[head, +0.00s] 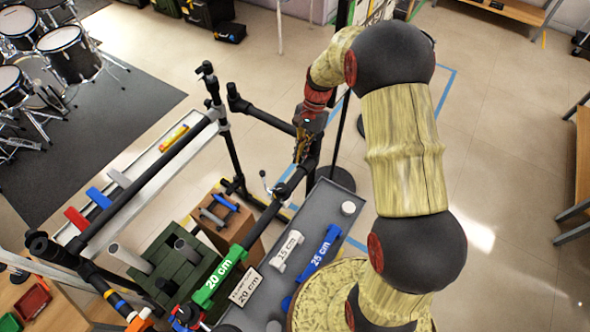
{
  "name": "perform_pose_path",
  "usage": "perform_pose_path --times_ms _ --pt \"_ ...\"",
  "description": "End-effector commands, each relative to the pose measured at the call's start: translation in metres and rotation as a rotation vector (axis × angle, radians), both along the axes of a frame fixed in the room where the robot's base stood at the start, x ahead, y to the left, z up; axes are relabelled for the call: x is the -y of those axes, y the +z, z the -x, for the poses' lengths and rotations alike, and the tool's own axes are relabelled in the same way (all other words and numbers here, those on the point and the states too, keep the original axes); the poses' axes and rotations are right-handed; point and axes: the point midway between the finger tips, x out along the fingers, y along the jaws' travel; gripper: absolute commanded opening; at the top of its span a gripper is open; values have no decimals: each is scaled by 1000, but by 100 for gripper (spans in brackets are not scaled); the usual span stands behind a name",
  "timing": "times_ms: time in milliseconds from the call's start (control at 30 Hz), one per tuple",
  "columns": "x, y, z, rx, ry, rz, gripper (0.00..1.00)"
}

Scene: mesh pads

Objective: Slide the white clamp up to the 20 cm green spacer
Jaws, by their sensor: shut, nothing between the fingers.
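The green spacer (218,277), marked 20 cm, lies along the line of a black bar (262,222) at the lower middle. A clamp with a small bright lever (267,183) sits around that bar, further up from the spacer and apart from it. I cannot tell its colour well, nor whether it is the white clamp. A pale grey-white piece (118,179) also shows at the rack on the left, beside a blue and a red one. My gripper (301,158) is shut and empty near the upper end of the black bar, above the lever. Its fingertips are small and partly hard to make out.
A grey tray (333,207) holds a white 15 cm spacer (288,250) and a blue 25 cm spacer (322,250). A white 20 cm card (245,287) lies beside the green spacer. Black stand posts (235,155) rise near my gripper. A green crate (170,265) stands lower left.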

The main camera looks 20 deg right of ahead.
Motion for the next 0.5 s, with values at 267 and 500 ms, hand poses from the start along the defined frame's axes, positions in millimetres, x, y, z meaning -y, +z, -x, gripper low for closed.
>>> perform_pose_path --times_ms 267,500 --pt "-11 -34 8 -3 -1 -1 0" --pt "-23 -71 17 -4 0 -1 0"
